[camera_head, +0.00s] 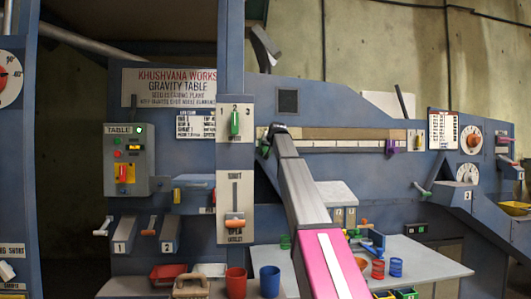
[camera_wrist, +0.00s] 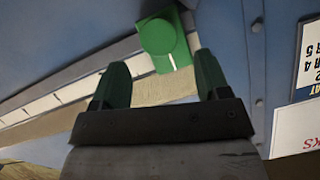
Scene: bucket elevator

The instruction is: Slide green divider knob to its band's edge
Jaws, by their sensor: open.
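The green divider knob (camera_wrist: 160,38), with a white mark on its lower edge, shows in the wrist view on a pale scale strip (camera_wrist: 70,92). My gripper (camera_wrist: 160,72) is open, its dark green fingers spread on either side just below the knob. I see no finger closed on it. In the head view my gripper (camera_head: 266,143) is at the left end of the long divider rail (camera_head: 335,134), close to the blue post. It hides the knob there, or the knob cannot be told from the fingers.
A purple knob (camera_head: 390,146) sits farther right on the rail. The blue post (camera_head: 230,60) carries a green selector (camera_head: 234,122) and an orange-handled slide (camera_head: 235,222) left of my gripper. A table (camera_head: 430,262) with coloured cups stands below.

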